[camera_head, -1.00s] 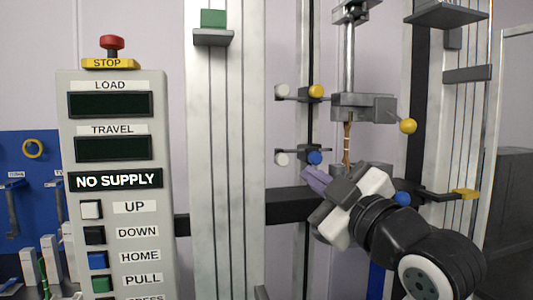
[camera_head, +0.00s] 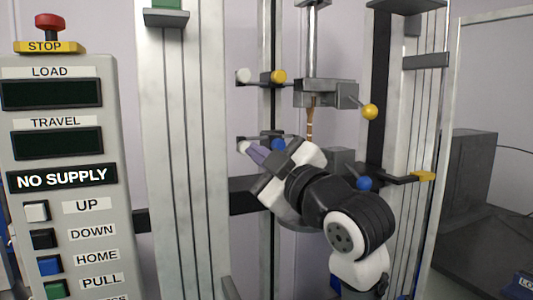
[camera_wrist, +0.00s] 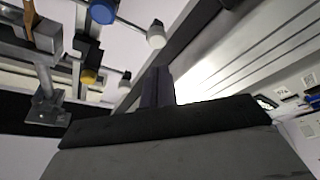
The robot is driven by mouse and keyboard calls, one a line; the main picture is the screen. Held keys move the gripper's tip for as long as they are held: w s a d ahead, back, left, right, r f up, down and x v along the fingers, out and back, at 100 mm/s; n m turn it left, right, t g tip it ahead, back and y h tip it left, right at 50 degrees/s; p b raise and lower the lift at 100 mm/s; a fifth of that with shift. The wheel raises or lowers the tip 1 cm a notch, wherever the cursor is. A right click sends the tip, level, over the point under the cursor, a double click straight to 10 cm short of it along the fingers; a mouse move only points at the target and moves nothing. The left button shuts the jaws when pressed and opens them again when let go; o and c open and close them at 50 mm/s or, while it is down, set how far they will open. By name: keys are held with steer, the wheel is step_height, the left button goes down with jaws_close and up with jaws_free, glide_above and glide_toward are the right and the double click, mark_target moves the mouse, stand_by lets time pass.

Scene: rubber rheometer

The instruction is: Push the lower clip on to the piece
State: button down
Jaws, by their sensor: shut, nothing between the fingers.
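The piece (camera_head: 309,122) is a thin tan strip hanging from the upper grip (camera_head: 318,93); my arm hides its lower end. The lower clip, left of the piece, has a blue knob (camera_head: 278,145) and a white knob (camera_head: 244,147). In the wrist view the blue knob (camera_wrist: 103,12) and white knob (camera_wrist: 156,34) lie beyond my fingers. My gripper (camera_head: 252,150) is shut and empty, its purple fingertips close to the white knob. I cannot tell if they touch. My fingers also show in the wrist view (camera_wrist: 157,88).
The upper clip has a yellow knob (camera_head: 279,76) and a white knob. Another yellow knob (camera_head: 370,111) sits on the upper grip, another blue knob (camera_head: 364,184) lower down. A pale column (camera_head: 178,150) and the control panel (camera_head: 65,180) stand to the left.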

mark_target(242, 143)
steer(key=p+x, duration=0.1)
steer(key=x, duration=0.4)
steer(key=shift+w+a, duration=0.15)
steer(key=shift+w, duration=0.15)
steer(key=d, duration=0.2)
steer(key=w+d, duration=0.1)
steer(key=d, duration=0.1)
steer(key=shift+w, duration=0.1)
steer(key=shift+d, duration=0.1)
